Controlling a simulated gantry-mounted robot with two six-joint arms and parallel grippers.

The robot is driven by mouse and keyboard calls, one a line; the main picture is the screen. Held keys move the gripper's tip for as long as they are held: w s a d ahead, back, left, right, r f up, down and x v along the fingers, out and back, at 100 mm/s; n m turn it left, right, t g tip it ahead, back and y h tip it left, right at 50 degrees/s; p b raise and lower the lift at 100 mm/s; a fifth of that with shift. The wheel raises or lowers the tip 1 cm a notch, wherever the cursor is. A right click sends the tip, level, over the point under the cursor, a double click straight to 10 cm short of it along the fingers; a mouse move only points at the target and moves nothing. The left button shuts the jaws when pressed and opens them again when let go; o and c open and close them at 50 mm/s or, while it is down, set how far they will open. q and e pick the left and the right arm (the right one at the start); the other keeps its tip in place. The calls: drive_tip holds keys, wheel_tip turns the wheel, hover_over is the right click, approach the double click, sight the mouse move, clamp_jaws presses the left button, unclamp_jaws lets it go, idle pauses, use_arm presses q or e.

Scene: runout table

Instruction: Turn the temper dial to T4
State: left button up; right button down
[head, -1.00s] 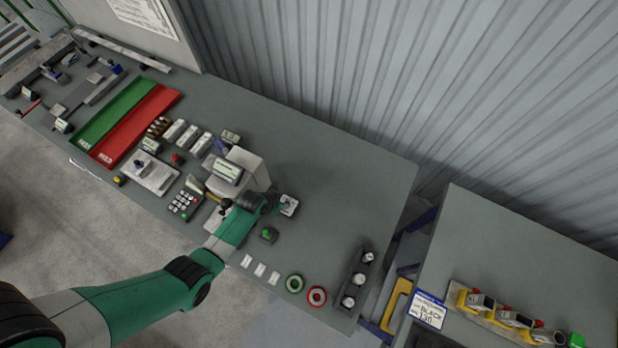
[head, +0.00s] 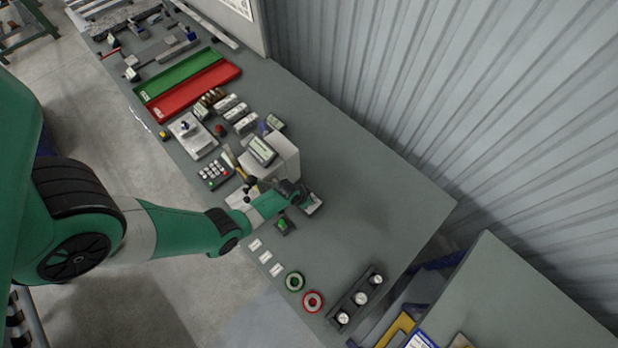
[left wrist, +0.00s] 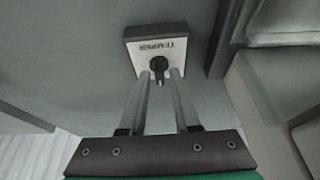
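The temper dial is a small box (left wrist: 133,36) with a white face labelled TEMPER and a black knob (left wrist: 158,66). In the head view the dial box (head: 312,204) sits on the grey table, partly hidden by my left gripper. My left gripper (left wrist: 160,75) is open, its two fingers apart and pointing at the dial. The fingertips are at either side of the knob's lower part; I cannot tell whether they touch it. The knob's setting is not readable. My right gripper is not in view.
A white machine with a display (head: 283,155) stands just behind my left gripper. A green-topped switch (head: 284,225) is close in front. The table's back right is clear.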

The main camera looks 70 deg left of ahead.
use_arm(q)
clamp_jaws()
drive_tip(key=shift+n, duration=0.4)
drive_tip(key=shift+d+n+g+y+b, duration=0.1)
drive_tip(key=shift+n+g+y+b, duration=0.25)
drive_tip(key=shift+n, duration=0.55)
drive_tip(key=n+y+b, duration=0.1)
drive_tip(key=n, duration=0.2)
drive_tip(key=shift+w+g, duration=0.1)
drive_tip(key=shift+g, duration=0.25)
drive_tip(key=shift+n+g, duration=0.3)
drive_tip(key=shift+n, duration=0.5)
drive_tip(key=shift+n+g+y, duration=0.25)
drive_tip(key=shift+n+g, duration=0.05)
drive_tip(key=shift+n, duration=0.5)
